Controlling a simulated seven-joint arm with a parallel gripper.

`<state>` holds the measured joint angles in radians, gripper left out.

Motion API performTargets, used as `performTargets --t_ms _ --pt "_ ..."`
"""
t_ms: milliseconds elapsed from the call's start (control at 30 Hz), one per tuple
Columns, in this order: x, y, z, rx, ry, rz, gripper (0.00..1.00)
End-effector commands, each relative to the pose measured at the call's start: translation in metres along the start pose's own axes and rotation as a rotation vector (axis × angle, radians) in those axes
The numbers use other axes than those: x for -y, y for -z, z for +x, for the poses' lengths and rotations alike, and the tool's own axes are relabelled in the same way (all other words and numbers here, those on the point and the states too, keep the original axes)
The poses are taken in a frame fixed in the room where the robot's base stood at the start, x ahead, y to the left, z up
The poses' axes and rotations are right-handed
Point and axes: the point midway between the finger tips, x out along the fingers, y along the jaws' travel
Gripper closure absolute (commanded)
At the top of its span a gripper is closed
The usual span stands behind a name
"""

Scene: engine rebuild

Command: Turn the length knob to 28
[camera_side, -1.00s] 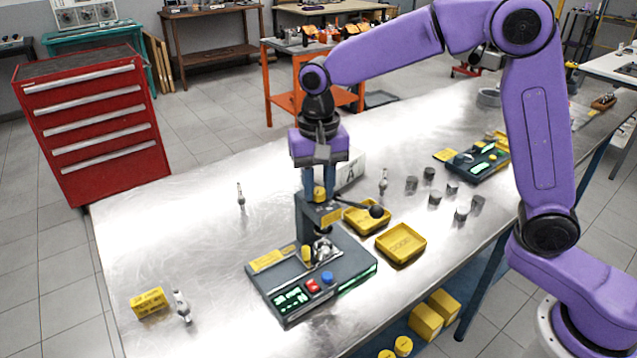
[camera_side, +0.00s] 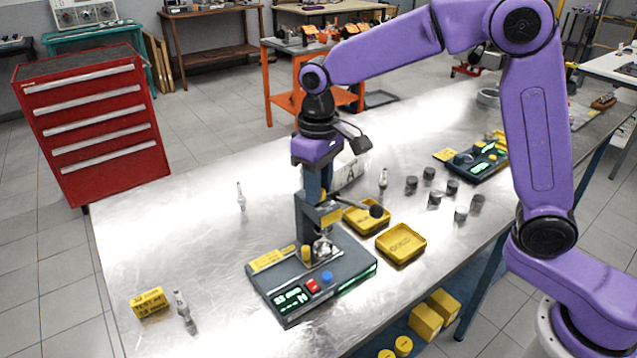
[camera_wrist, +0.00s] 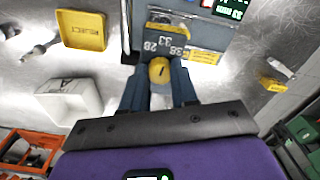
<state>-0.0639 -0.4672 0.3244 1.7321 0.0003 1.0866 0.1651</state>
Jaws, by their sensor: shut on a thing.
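The yellow length knob (camera_wrist: 159,72) sits on top of the dark press device (camera_side: 308,215), near printed marks 28, 33 and 38 in the wrist view. 28 is at the left, 33 in the middle and 38 at the right. A short dark line shows on the knob, but I cannot tell which mark it points to. My gripper (camera_wrist: 158,88) is shut on the knob, with a blue-grey finger on each side. In the side view my gripper (camera_side: 316,190) points straight down at the device's top, and its fingers hide the knob.
The device's base (camera_side: 345,262) carries a lit display, a red button and a blue button. A black-knobbed lever (camera_side: 376,211) sticks out to the right over yellow trays (camera_side: 402,243). A white box marked A (camera_side: 350,172) stands close behind my gripper. Several dark cylinders lie farther right.

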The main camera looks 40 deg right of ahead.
Motion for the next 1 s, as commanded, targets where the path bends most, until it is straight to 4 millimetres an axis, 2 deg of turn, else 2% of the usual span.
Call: performTargets --t_ms 600,1000 --pt "0.0002 0.0014 -0.0021 -0.008 -0.001 -0.571 1.00" --pt "0.0000 0.0016 -0.0023 -0.009 -0.002 -0.809 1.00"
